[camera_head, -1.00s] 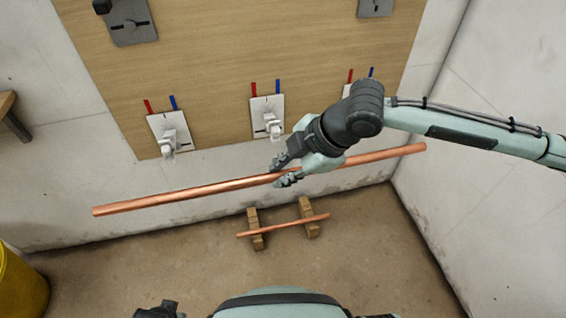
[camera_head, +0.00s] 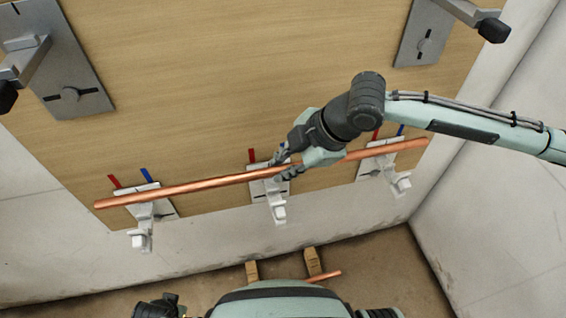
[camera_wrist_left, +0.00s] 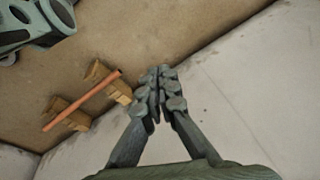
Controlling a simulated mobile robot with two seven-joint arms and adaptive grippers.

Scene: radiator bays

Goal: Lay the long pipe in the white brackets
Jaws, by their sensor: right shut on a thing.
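The long copper pipe (camera_head: 205,184) runs across the head view, its left end slightly lower in the picture. My right gripper (camera_head: 283,168) is shut on it near its middle. Three white brackets stand on the board: left (camera_head: 141,237), middle (camera_head: 277,205) and right (camera_head: 399,183). The pipe crosses in front of their upper parts, above their outer ends in the picture. I cannot tell whether it touches them. My left gripper (camera_wrist_left: 160,80) is shut and empty in the left wrist view, low and away from the pipe.
The wooden board (camera_head: 230,80) carries grey metal brackets at upper left (camera_head: 62,65) and upper right (camera_head: 440,25). A short copper pipe (camera_wrist_left: 85,100) lies across wooden blocks (camera_wrist_left: 118,88) on the floor. A bare wall (camera_head: 490,215) stands at the right.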

